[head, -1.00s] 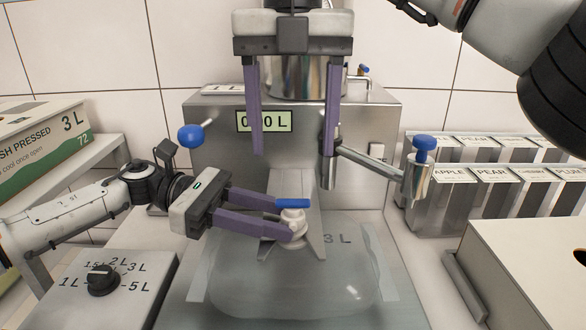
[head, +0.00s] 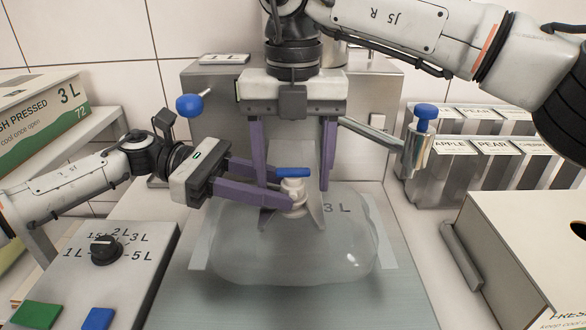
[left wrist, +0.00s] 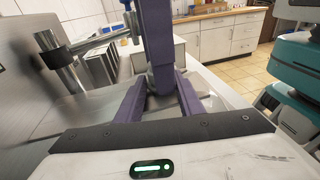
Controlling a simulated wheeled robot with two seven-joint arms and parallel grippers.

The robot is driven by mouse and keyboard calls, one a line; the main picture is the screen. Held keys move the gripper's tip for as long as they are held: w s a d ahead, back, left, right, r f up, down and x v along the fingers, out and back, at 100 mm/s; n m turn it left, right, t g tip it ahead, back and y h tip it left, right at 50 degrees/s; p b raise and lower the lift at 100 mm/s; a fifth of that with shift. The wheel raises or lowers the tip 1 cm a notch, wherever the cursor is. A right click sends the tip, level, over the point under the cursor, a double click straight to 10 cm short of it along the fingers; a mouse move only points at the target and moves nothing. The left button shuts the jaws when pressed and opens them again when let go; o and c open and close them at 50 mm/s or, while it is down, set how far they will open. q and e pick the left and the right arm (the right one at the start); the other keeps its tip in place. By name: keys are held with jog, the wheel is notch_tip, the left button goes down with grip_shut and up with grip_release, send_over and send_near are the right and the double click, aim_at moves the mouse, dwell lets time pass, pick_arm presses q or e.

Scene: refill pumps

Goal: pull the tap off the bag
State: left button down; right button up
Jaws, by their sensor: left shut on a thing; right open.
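The clear bag (head: 330,268), marked 3 L, lies on the steel tray (head: 405,305). Its white tap (head: 293,187) with a blue lever (head: 292,172) stands upright at the bag's far side. My left gripper (head: 280,192) reaches in from the left and is shut on the white spout just below the tap's lever. My right gripper (head: 293,185) points down from above, open, with one purple finger on each side of the tap. Its left finger's tip is partly hidden behind my left gripper. In the left wrist view a right gripper finger (left wrist: 157,45) hides the tap.
A steel machine (head: 215,90) stands behind, with a blue-knobbed lever (head: 195,104) and a blue-capped spout (head: 420,140). A dial box (head: 105,250) stands at left. Labelled fruit bins (head: 480,180) and a beige box (head: 535,250) stand at right.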

aim_at(293, 169)
jog(key=c, duration=1.2)
jog(key=shift+c, duration=0.4)
pick_arm(q)
jog(key=shift+f, duration=0.1)
pick_arm(e)
jog(key=shift+r, duration=0.4)
jog(key=shift+r, duration=1)
jog(key=shift+r, duration=2)
pick_arm(q)
jog(key=c, duration=1.2)
grip_release()
jog(key=shift+o, duration=0.4)
jog(key=shift+a, duration=0.1)
